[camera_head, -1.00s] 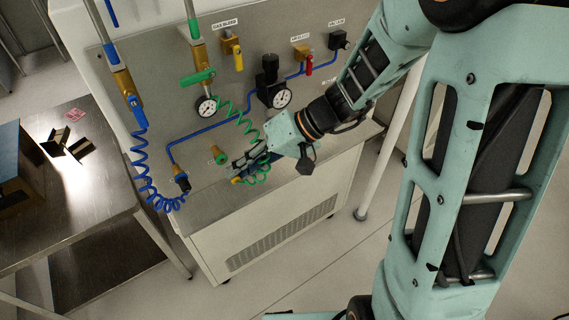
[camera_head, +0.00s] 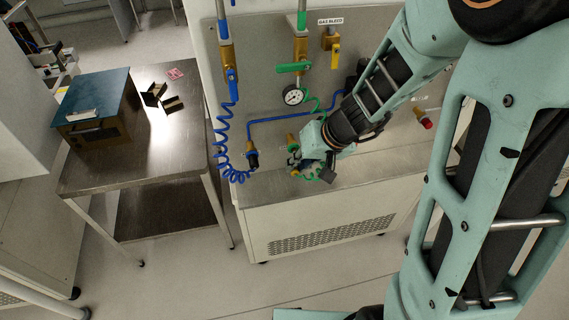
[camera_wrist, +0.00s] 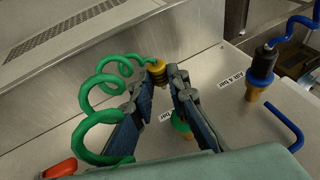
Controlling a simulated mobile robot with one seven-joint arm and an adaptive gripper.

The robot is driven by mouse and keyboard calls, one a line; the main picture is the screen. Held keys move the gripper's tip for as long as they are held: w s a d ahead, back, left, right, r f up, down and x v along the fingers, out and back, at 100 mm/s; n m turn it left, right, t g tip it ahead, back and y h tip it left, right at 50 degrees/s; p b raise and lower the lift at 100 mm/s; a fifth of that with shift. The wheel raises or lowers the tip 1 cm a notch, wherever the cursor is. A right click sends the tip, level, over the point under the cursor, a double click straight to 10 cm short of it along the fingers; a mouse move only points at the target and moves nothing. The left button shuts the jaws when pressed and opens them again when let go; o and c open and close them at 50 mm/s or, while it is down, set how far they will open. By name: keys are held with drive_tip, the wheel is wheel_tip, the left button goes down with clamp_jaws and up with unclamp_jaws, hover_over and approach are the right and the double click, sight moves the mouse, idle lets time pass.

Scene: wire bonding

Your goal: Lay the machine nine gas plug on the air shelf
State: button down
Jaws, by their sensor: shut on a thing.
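The gas plug (camera_wrist: 156,72), yellow and black on a green coiled hose (camera_wrist: 88,100), sits between my fingertips in the wrist view. My gripper (camera_wrist: 163,74) is shut on it. In the head view my gripper (camera_head: 297,168) is low before the panel, just below the brass and green gas outlet (camera_head: 292,140). That outlet shows apart from the plug in the wrist view (camera_wrist: 181,125). A steel ledge (camera_head: 365,168) runs along the panel's foot; whether the plug touches it I cannot tell. No shelf is visibly labelled "air".
A black and blue air plug (camera_head: 252,158) with a blue coiled hose (camera_head: 222,160) is on the panel to the left. A steel table (camera_head: 185,150) with a blue-topped box (camera_head: 92,95) stands further left. Valves and a gauge (camera_head: 293,96) are above my gripper.

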sight(292, 180)
drive_tip(key=shift+w+f, duration=0.15)
drive_tip(key=shift+w, duration=0.05)
drive_tip(key=shift+f, duration=0.1)
drive_tip(key=shift+f+b, duration=1.5)
drive_tip(key=shift+f, duration=0.45)
drive_tip(key=shift+f+b, duration=0.35)
drive_tip(key=shift+b, duration=0.1)
drive_tip(key=c, duration=1.8)
unclamp_jaws()
drive_tip(key=shift+r, duration=0.1)
